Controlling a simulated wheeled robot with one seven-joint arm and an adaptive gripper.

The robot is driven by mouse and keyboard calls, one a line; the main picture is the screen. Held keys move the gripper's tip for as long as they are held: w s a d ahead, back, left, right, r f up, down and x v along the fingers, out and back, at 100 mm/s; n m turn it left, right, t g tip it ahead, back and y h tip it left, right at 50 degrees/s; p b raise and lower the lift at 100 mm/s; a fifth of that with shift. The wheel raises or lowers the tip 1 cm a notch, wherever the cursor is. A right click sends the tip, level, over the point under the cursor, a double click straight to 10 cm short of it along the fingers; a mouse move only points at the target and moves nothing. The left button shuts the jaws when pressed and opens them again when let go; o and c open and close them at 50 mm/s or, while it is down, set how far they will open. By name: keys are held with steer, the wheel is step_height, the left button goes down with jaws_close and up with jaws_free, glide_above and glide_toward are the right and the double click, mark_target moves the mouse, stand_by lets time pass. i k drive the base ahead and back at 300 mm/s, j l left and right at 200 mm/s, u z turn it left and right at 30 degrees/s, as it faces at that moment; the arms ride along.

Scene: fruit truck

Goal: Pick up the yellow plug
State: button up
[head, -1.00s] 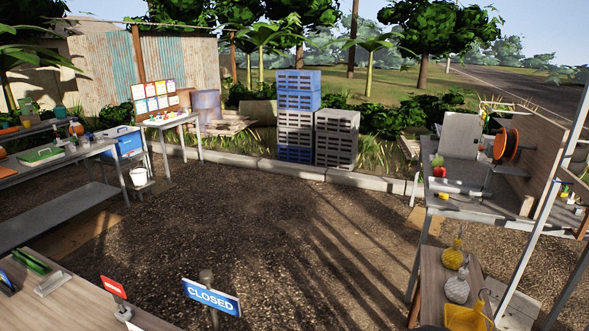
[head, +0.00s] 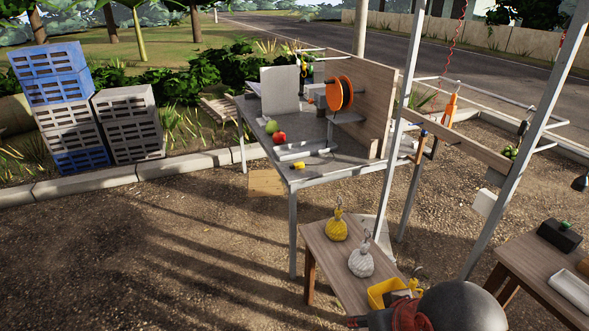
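A small yellow object (head: 299,166) lies near the front edge of the grey metal table in the head view. It may be the yellow plug, but it is too small to tell its shape. A grey rounded part with a dark red piece shows at the bottom edge and looks like part of my arm. I cannot make out my gripper's fingers.
The metal table (head: 262,146) holds a red fruit (head: 279,137), a green fruit (head: 271,127) and an orange reel (head: 340,93). A wooden bench (head: 318,247) in front bears a yellow bag (head: 336,228), a whitish bag (head: 360,262) and a yellow bin (head: 382,291). Gravel at left is clear.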

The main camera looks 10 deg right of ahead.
mark_target(300, 164)
steer(key=i+j, duration=0.1)
steer(key=i+j+u, duration=0.55)
steer(key=i+u, duration=0.35)
steer(key=i+j, duration=0.1)
steer(key=i, duration=0.25)
steer(key=i+z, duration=0.1)
steer(key=i, duration=0.2)
steer(key=i+l+z, duration=0.1)
steer(key=i+z, duration=0.15)
steer(key=z, duration=0.25)
steer(key=i+z, duration=0.25)
steer(key=z, duration=0.2)
steer(key=i+z, duration=0.3)
steer(key=z, duration=0.2)
steer(key=i+l+z, duration=0.2)
steer(key=i+z, duration=0.2)
steer(key=i, duration=0.2)
